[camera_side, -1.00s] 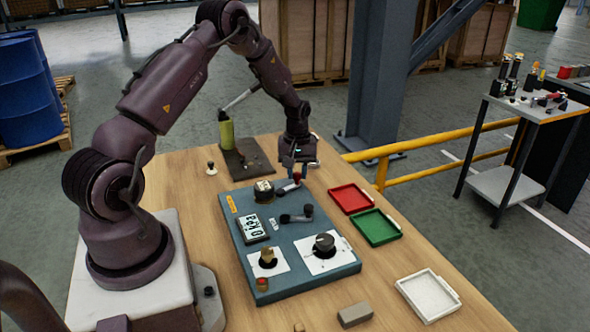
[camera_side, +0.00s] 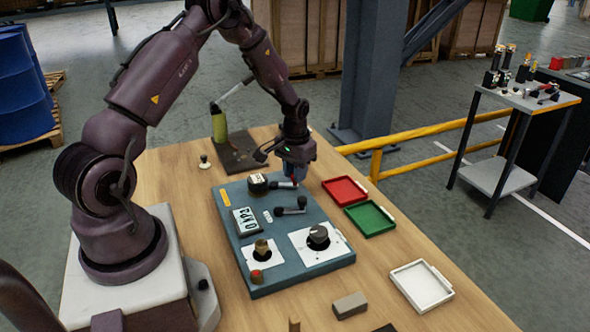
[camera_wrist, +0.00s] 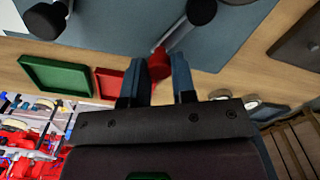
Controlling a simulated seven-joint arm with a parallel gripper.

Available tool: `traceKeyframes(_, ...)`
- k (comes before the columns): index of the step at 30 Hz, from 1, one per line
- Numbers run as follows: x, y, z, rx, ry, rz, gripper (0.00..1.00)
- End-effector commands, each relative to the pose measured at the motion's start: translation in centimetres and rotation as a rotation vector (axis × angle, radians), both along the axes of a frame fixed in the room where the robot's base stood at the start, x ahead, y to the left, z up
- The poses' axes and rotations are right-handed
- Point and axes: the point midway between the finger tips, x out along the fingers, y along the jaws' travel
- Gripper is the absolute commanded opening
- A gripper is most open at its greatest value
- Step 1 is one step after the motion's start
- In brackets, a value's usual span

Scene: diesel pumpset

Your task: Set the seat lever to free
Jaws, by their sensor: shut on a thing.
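A blue-grey panel box (camera_side: 285,232) lies on the wooden table and carries two short levers. One lever (camera_side: 284,184), at the panel's far edge, has a red knob (camera_wrist: 159,62). My gripper (camera_side: 297,180) is down at this lever. In the wrist view its blue fingers (camera_wrist: 160,70) stand on either side of the red knob and are shut on it. The second lever (camera_side: 291,209), with a black knob, lies nearer the panel's middle and is apart from my gripper. I cannot read any lever position marking, and the fingers partly hide the knob in the side view.
The panel also bears a round black-sided part (camera_side: 257,184), a display (camera_side: 245,221), a large dial (camera_side: 319,235) and a brass-coloured knob (camera_side: 262,247). Red (camera_side: 344,191), green (camera_side: 370,219) and white (camera_side: 420,287) trays lie to the right. A grey block (camera_side: 350,305) lies in front.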

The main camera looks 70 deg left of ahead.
Motion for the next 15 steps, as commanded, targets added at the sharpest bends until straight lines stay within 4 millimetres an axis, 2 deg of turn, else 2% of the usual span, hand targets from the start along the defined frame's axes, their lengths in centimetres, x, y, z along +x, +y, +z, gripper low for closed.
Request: traceKeyframes(15, -0.08, -0.17, 0.09, 0.000, 0.000, -0.032, 0.01)
